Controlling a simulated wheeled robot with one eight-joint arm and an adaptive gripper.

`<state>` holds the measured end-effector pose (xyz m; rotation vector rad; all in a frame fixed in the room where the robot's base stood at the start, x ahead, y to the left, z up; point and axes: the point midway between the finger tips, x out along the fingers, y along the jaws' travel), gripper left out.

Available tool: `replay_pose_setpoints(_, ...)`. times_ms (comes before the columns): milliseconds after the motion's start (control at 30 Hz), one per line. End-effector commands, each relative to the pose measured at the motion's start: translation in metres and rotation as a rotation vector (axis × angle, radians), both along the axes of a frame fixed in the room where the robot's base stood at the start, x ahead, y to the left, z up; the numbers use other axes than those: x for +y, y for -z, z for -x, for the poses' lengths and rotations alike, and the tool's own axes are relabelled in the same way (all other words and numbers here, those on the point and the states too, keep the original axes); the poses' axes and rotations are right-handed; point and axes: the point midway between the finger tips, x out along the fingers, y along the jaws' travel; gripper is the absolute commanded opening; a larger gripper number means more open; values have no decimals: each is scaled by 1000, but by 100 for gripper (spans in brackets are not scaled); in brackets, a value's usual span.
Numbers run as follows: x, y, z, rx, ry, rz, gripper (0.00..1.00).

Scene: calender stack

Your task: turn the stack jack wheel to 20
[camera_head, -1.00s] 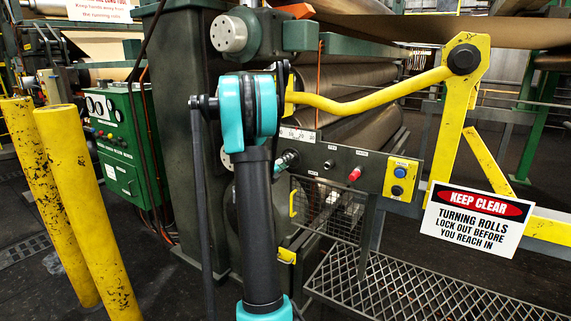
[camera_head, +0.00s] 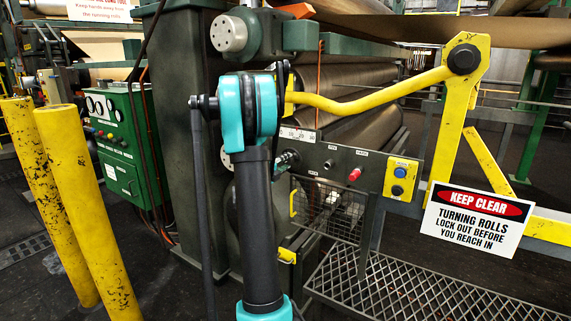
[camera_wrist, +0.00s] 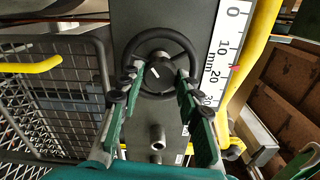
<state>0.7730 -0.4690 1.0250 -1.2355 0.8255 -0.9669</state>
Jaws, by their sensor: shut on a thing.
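The stack jack wheel (camera_wrist: 163,41) is a black ring with a dark hub bearing a white mark, seen in the wrist view on a dark grey panel. My gripper (camera_wrist: 155,79) has its green-sided, black-tipped fingers on either side of the hub, across the lower part of the ring, and is shut on the wheel. The exact contact is partly hidden. A white scale (camera_wrist: 226,52) beside the wheel reads 0, 10 mm and 20, with a small red mark that looks to lie between 10 and 20. In the head view my arm hides the wheel; the scale (camera_head: 298,134) shows above the gripper.
A red button (camera_head: 355,174) and a yellow switch plate (camera_head: 401,177) are on the panel's right. A yellow lever arm (camera_head: 390,93) crosses above. A wire mesh guard (camera_head: 335,207) hangs below, over a grating (camera_head: 390,285). Yellow posts (camera_head: 85,205) stand at left.

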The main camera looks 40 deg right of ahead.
Motion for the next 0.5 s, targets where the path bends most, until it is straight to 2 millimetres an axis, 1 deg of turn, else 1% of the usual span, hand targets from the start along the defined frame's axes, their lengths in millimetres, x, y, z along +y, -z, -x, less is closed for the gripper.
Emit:
replay_pose_setpoints(67, 0, 1, 1, -1, 1, -2, 5)
replay_pose_setpoints(100, 0, 1, 1, -1, 1, -2, 35)
replay_pose_setpoints(267, 0, 0, 0, -1, 1, -2, 55)
replay_pose_setpoints(500, 0, 0, 0, -1, 0, 0, 55)
